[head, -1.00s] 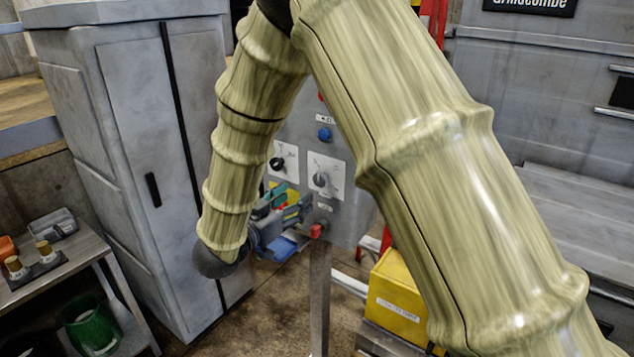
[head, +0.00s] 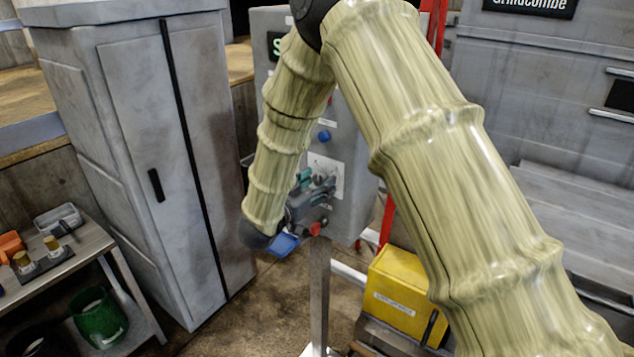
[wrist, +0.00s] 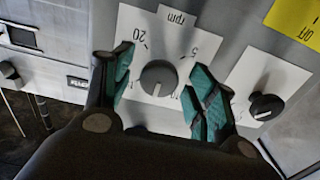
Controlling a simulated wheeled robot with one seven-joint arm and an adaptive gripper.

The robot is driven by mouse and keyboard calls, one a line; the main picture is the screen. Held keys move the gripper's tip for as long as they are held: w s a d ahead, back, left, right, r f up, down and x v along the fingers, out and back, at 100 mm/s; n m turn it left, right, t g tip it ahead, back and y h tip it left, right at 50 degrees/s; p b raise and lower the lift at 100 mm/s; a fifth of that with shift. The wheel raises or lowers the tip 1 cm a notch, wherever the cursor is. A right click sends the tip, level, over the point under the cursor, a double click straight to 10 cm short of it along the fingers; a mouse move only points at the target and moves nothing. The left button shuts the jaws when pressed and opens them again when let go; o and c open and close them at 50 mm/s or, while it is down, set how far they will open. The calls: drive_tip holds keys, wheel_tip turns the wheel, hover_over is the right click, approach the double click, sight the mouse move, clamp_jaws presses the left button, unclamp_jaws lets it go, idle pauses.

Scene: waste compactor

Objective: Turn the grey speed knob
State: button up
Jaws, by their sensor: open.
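The grey speed knob (wrist: 159,77) sits on a white dial plate marked "rpm" with numbers around it, in the middle of the wrist view. The plate (head: 334,166) shows in part in the head view on the grey control panel. My gripper (wrist: 166,86) is open, with one teal-padded finger on each side of the knob. A gap shows between each finger and the knob; how deep the fingertips reach is hard to tell. In the head view my gripper (head: 315,185) is in front of the panel, covering much of the dial.
A black knob (wrist: 265,106) on another white plate is close to the right finger in the wrist view. The head view shows a blue button (head: 324,136) above the dial and a red knob (head: 315,229) below it. A yellow box (head: 398,297) stands lower right.

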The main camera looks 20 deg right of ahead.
drive_tip(key=c, duration=1)
drive_tip(key=shift+c, duration=0.2)
